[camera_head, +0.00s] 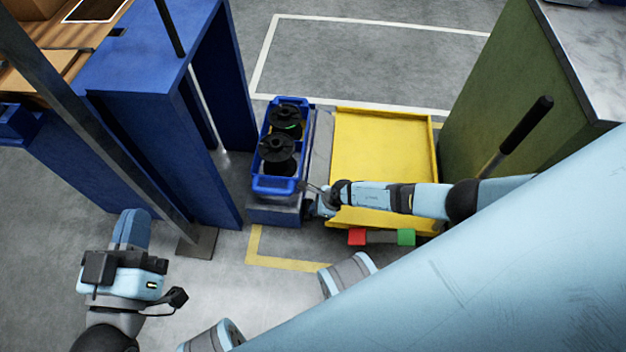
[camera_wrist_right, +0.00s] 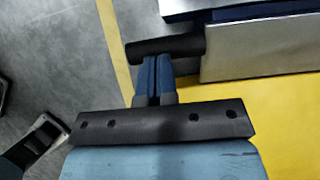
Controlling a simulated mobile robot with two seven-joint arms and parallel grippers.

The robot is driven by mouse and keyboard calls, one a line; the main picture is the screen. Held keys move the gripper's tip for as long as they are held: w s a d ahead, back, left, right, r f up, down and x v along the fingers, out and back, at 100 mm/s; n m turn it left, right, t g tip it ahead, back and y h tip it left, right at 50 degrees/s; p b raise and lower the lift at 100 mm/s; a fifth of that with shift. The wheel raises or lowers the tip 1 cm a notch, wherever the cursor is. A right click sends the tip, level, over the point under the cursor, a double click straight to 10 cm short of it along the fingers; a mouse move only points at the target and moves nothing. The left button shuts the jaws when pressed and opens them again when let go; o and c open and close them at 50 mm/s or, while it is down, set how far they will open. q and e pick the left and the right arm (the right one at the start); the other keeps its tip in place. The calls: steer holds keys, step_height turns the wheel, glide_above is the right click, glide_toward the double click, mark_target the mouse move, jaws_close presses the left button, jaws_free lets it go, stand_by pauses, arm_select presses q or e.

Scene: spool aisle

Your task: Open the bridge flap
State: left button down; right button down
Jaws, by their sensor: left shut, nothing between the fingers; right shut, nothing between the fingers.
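The bridge flap seems to be the grey metal plate (camera_head: 319,140) between the blue crate and the yellow platform (camera_head: 380,150). In the right wrist view a silvery panel (camera_wrist_right: 262,48) borders the yellow surface, with a black bar handle (camera_wrist_right: 135,49) at its left end. My right gripper (camera_wrist_right: 153,62) is shut and empty, its fingertips at or just under this bar; I cannot tell whether they touch. In the head view the right gripper (camera_head: 315,198) is at the plate's near end, partly hidden. My left gripper (camera_head: 131,222) is shut and empty, far from the flap.
A blue crate (camera_head: 272,185) with black spools (camera_head: 278,147) stands left of the plate. Red (camera_head: 357,237) and green (camera_head: 406,237) blocks sit at the platform's near edge. A blue frame (camera_head: 150,75) stands left, a green cabinet (camera_head: 510,80) right.

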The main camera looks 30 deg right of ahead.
steer(key=shift+w+a+f+b, duration=0.5)
steer(key=shift+a+f+b, duration=0.15)
steer(key=shift+a+b, duration=0.1)
steer(key=shift+w+a+f, duration=0.2)
steer(key=shift+f, duration=0.05)
arm_select(q)
steer(key=shift+w+f+m+g+b, duration=0.15)
steer(key=shift+f+g+b, duration=0.2)
steer(key=shift+f, duration=0.6)
steer(key=shift+f+m+g+b, duration=0.2)
steer(key=shift+f+g, duration=0.25)
steer(key=shift+f, duration=0.45)
arm_select(e)
steer(key=shift+w+a+f, duration=0.15)
steer(key=shift+a+f, duration=0.15)
steer(key=shift+f, duration=0.05)
arm_select(q)
steer(key=shift+r, duration=0.1)
